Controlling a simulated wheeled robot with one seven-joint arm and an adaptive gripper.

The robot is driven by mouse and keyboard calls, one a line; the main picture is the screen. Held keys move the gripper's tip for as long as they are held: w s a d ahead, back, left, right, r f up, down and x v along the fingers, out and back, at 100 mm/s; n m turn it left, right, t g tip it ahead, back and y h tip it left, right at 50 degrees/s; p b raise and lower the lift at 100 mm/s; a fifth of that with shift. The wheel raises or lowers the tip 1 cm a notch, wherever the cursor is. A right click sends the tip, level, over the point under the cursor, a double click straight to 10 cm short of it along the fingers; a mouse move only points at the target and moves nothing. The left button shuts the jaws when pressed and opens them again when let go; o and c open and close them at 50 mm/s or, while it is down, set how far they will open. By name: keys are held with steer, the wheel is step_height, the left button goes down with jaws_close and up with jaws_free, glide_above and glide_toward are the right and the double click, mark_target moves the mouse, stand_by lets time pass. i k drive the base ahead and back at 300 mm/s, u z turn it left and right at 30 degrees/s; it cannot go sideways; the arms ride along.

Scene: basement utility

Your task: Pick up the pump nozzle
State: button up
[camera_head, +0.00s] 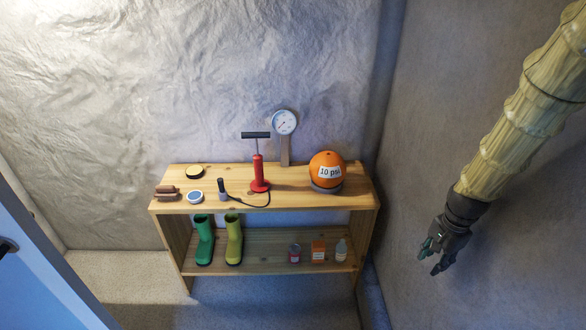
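The pump nozzle (222,190) stands upright on the wooden table top, left of the red hand pump (257,175). It has a dark upper part and a pale lower part. A thin black hose runs from it along the front of the table top to the pump's base. My gripper (433,263) hangs at the right, in front of the grey wall, well apart from the table and the nozzle. Its dark fingers look spread, with nothing seen between them.
An orange ball (326,168) marked 10 psi and a gauge (284,123) stand right of the pump. A round tin (195,197), another tin (195,172) and brown rolls (166,193) lie left of the nozzle. Boots (204,243) and small containers (318,251) fill the lower shelf.

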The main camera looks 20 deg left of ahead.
mark_target(221, 181)
steer(key=u, duration=0.8)
steer(key=i, duration=1.2)
steer(key=u, duration=1)
